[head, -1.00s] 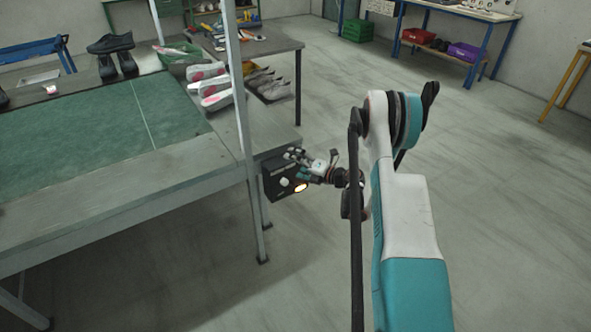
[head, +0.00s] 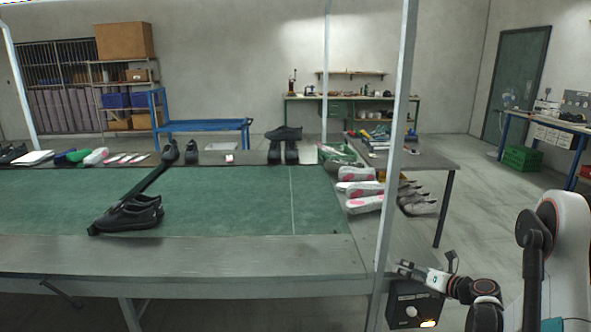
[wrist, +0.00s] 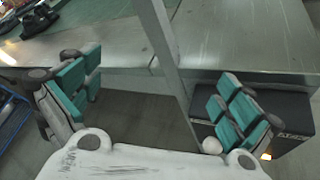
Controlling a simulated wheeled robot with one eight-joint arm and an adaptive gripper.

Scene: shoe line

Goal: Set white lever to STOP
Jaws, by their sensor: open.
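A dark control box (head: 401,293) is mounted beside the light metal post at the line's front right corner. The white lever shows as a small pale knob (head: 411,311) on its front face, left of a lit yellow lamp (head: 428,323). In the wrist view, the box (wrist: 293,122) is at the right, and a white ball (wrist: 212,146), likely the lever's knob, sits beside the right finger. My gripper (head: 412,271) is just above the box. In the wrist view my gripper (wrist: 160,98) has its teal fingers wide apart and empty. The lever's setting cannot be read.
The metal post (head: 394,150) stands close to my gripper and shows between the fingers in the wrist view. The green-topped line (head: 250,205), carrying black shoes (head: 130,213), extends left. A side table (head: 430,160) stands behind. Floor (head: 480,215) at the right is clear.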

